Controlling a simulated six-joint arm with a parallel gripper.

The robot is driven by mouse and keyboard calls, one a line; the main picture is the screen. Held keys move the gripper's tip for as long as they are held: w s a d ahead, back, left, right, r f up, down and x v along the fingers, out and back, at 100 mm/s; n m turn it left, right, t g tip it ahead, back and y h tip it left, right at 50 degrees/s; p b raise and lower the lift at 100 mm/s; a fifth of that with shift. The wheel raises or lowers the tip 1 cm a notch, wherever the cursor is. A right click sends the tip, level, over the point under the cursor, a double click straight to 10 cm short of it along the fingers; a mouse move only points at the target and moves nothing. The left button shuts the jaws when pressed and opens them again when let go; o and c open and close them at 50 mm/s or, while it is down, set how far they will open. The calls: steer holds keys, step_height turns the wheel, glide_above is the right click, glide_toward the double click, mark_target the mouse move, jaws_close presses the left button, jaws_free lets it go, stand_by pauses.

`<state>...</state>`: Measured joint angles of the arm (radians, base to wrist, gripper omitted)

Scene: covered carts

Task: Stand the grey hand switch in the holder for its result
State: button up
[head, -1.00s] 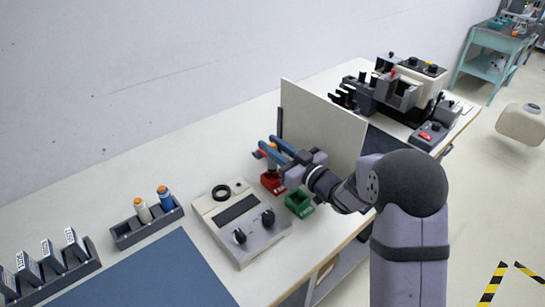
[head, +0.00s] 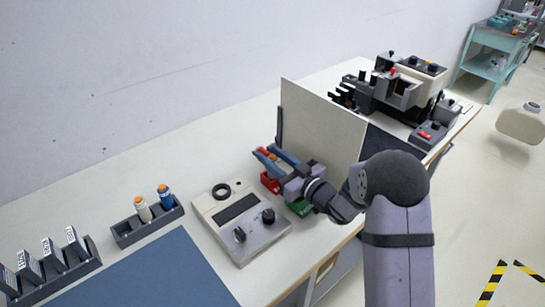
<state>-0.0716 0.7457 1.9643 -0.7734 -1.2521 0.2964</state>
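My gripper (head: 268,151) is over the middle of the bench, left of the upright cream panel, its blue fingers pointing up and left. A small orange-red thing (head: 271,149) shows at the fingertips; I cannot tell if it is part of the grey hand switch or if the fingers grip it. No grey hand switch can be made out clearly. A red holder (head: 269,183) stands below the fingers, partly hidden by my gripper. A green holder (head: 299,208) stands nearer the front edge, partly hidden by my wrist.
A cream panel (head: 322,125) stands upright beside my gripper. A control box with knobs (head: 240,222) lies left of the holders. A grey rack (head: 148,226) holds two bottles. A dark machine (head: 385,92) stands beyond the panel. Bare bench lies behind the control box.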

steer(key=shift+o, duration=0.2)
steer(key=shift+r, duration=0.2)
steer(key=shift+s+d, duration=0.1)
steer(key=shift+d, duration=0.05)
steer(key=b+v, duration=0.2)
steer(key=v, duration=0.9)
steer(key=shift+s+d, duration=0.2)
steer(key=shift+s, duration=0.05)
